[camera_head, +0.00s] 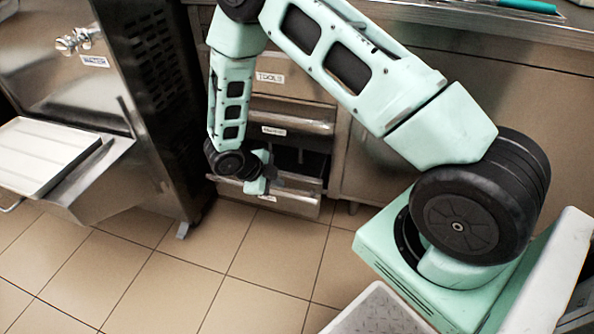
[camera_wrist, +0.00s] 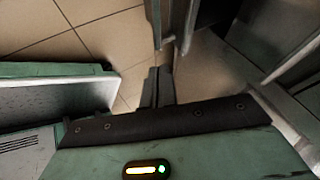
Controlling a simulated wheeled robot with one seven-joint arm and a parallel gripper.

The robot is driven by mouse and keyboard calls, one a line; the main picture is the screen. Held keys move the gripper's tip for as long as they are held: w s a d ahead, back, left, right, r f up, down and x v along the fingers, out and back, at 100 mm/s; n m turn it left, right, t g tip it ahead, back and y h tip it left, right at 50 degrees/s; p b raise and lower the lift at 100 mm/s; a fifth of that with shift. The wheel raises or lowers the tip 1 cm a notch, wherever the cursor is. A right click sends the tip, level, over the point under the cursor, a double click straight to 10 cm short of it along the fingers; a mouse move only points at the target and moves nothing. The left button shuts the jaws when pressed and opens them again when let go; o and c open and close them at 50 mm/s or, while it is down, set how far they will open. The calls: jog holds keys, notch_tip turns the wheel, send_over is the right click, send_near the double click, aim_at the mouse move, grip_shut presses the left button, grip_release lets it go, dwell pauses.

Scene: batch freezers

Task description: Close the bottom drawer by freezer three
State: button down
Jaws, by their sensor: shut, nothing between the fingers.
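The bottom drawer (camera_head: 298,203) is the lowest of the stacked metal drawers beside the machine on the left. It is pulled out, with a dark gap showing above its front. My gripper (camera_head: 275,181) is shut and empty, low down at the bottom drawer's front edge. My gripper and wrist hide part of this front, and I cannot tell whether the fingers touch it. In the wrist view the shut dark fingers (camera_wrist: 158,88) point past metal edges toward the tiled floor.
Above are a middle drawer (camera_head: 290,121) and a top drawer labelled TOOLS (camera_head: 300,85). The metal machine (camera_head: 85,85) stands close on the left, with a white tray (camera_head: 45,155) jutting out in front. The tiled floor (camera_head: 215,270) before the drawers is clear.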

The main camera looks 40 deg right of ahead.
jog(key=b, duration=0.5)
send_over(297, 196)
notch_tip(297, 196, down, 8)
jog(key=shift+d+f, duration=0.1)
jog(key=shift+w+d+r, duration=0.2)
jog(key=shift+w+d, duration=0.15)
jog(key=shift+d, duration=0.05)
jog(key=shift+d, duration=0.15)
